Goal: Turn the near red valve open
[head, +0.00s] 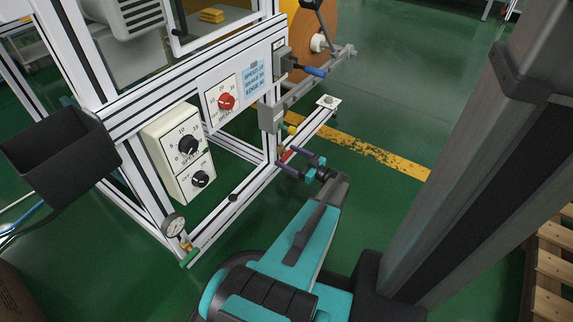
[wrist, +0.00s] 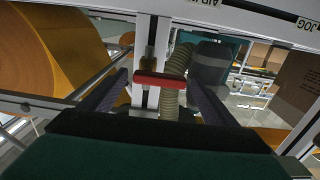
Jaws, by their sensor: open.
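My gripper (head: 298,168) is open at the frame's lower rail, close to that handle. In the wrist view its two dark fingers stand left and right of the handle, with gaps visible. Whether the fingertips reach the handle's depth is unclear.
A green-handled valve (head: 190,257) with a gauge (head: 173,225) sits at the frame's near corner. A red knob (head: 226,101), a black-knob box (head: 171,170) and a blue-handled lever (head: 314,71) are on the frame. A ribbed hose (wrist: 172,101) runs behind the handle.

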